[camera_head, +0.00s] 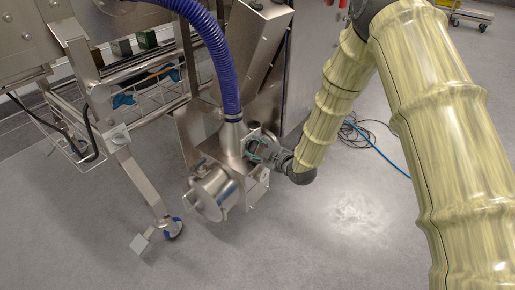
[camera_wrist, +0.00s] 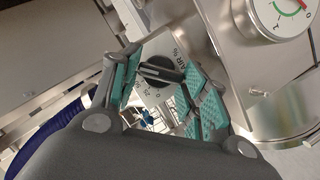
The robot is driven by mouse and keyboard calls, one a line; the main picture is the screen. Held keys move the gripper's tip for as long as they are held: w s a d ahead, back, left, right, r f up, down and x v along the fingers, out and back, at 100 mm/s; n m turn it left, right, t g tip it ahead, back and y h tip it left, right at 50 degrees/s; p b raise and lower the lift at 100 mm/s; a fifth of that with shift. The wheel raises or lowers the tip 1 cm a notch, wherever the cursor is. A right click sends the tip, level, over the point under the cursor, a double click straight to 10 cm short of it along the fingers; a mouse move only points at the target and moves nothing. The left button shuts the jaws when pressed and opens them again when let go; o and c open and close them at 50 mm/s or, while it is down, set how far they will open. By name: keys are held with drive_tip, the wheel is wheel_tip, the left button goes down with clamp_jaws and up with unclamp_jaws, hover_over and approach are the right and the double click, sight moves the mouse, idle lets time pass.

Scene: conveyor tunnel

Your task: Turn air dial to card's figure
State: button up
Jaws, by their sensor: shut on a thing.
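The air dial (camera_wrist: 162,70) is a black knob with a pale pointer line on a white plate marked "AIR %". Some small figures show below the knob, but I cannot read the setting surely. My gripper (camera_wrist: 163,88) has teal ribbed pads on both sides of the knob and is shut on it; the exact contact is partly hidden. In the head view my gripper (camera_head: 262,150) is at the right side of the steel unit under the blue hose, where the dial is too small to make out. I cannot see a card with a figure in either view.
A round gauge (camera_wrist: 281,14) with green and red arcs is near the dial. A ribbed blue hose (camera_head: 222,60) runs into the steel unit (camera_head: 214,190). A steel leg (camera_head: 138,180) stands left. A blue cable (camera_head: 380,152) lies on the floor; the floor in front is clear.

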drive_tip(key=shift+f+n+t, duration=0.1)
drive_tip(key=shift+n+t, duration=0.6)
drive_tip(key=shift+n, duration=0.4)
drive_tip(key=o, duration=1)
drive_tip(key=shift+s, duration=0.1)
drive_tip(key=v, duration=0.8)
